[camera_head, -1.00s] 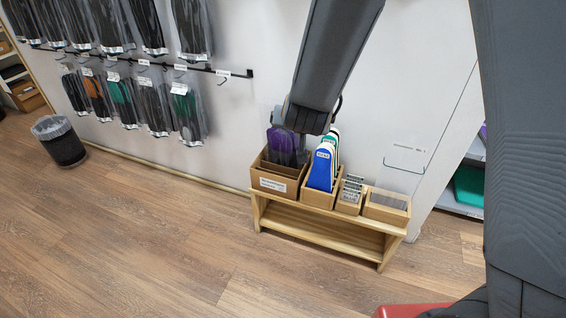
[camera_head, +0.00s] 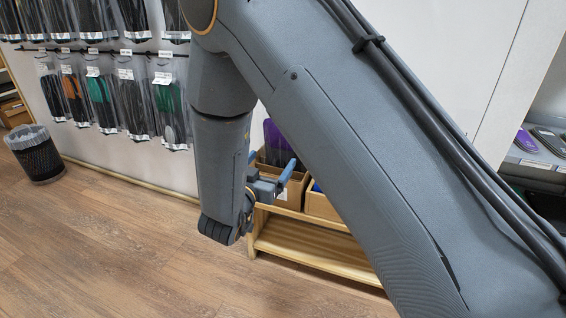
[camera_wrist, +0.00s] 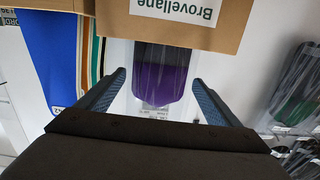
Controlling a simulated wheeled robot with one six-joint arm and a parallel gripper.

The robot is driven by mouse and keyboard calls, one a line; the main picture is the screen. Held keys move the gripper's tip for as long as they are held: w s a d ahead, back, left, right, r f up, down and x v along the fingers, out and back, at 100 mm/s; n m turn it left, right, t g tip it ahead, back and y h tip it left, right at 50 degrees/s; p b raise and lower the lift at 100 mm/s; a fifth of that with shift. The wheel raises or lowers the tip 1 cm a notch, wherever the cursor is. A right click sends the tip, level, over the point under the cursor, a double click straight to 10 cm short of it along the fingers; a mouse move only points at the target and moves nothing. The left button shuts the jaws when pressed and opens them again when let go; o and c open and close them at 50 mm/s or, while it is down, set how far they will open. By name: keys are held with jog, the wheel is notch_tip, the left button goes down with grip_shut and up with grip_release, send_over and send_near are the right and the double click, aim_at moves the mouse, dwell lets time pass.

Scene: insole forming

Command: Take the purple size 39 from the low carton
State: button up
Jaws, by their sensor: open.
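The purple insole (camera_head: 277,143) stands in a clear sleeve in the low brown carton (camera_head: 294,196), partly hidden by my arm in the head view. In the wrist view, which is upside down, the purple insole (camera_wrist: 163,78) shows between my fingers, with its lower part hidden behind the carton's labelled wall (camera_wrist: 228,32). A small label sits on its sleeve, too small to read, so I cannot tell the size. My gripper (camera_head: 272,163) is open and empty in front of the carton; in the wrist view its fingertips (camera_wrist: 159,80) lie on either side of the sleeve, apparently apart from it.
The carton stands on a low wooden bench (camera_head: 310,248) against the wall. A blue insole (camera_wrist: 55,55) stands in the neighbouring box. Packaged insoles hang on wall hooks at left, above a dark bin (camera_head: 38,158). A shelf (camera_head: 535,155) stands at right. Floor is clear.

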aim_at(280, 149)
jog(key=shift+t+h, duration=0.3)
jog(key=shift+f+b+x, duration=0.15)
jog(key=shift+b+x, duration=0.7)
jog(key=shift+x, duration=0.35)
jog(key=shift+f+b+x, duration=0.15)
jog(key=shift+b+x, duration=0.7)
jog(key=shift+x, duration=0.4)
jog(key=shift+f+b+x, duration=0.2)
jog(key=shift+b+x, duration=0.65)
jog(key=shift+x, duration=0.35)
jog(key=shift+a, duration=0.25)
jog(key=c, duration=1.2)
jog(key=shift+r, duration=0.1)
